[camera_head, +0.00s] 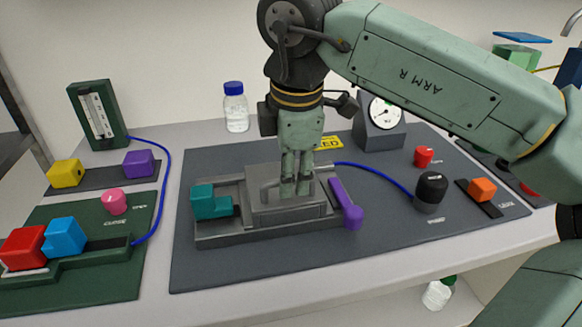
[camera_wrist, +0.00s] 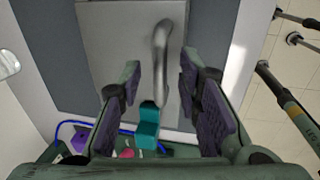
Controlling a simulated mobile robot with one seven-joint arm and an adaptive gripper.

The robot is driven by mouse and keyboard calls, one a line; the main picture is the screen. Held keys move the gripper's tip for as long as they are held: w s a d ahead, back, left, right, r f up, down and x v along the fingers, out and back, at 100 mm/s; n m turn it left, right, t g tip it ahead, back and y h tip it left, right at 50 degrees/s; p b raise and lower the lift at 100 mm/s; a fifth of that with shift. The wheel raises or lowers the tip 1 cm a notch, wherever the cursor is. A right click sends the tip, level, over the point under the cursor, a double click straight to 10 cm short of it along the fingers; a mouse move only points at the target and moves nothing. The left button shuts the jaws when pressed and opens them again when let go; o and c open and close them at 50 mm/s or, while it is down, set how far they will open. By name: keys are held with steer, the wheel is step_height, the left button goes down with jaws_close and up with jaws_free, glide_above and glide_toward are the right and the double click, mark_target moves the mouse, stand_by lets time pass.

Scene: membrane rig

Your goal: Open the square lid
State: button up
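The square lid (camera_head: 290,212) is a grey metal plate on a low block in the middle of the dark mat; it also fills the upper middle of the wrist view (camera_wrist: 115,45). A raised bar handle (camera_wrist: 161,60) stands on it. My gripper (camera_head: 296,188) points down over the lid. In the wrist view its two fingers (camera_wrist: 160,75) are apart, one on each side of the handle, with gaps visible. The lid looks flat and closed. A teal block (camera_head: 209,201) sits at the left of the lid; a purple lever (camera_head: 345,205) stands at its right.
A black knob (camera_head: 431,188) with a blue tube, a red button (camera_head: 423,156), an orange slider (camera_head: 482,190) and a gauge (camera_head: 383,118) stand to the right. A green rig (camera_head: 85,270) is at left. The mat in front of the lid is clear.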

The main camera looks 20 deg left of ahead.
steer(key=shift+c, duration=0.5)
jaws_close()
stand_by(0.4)
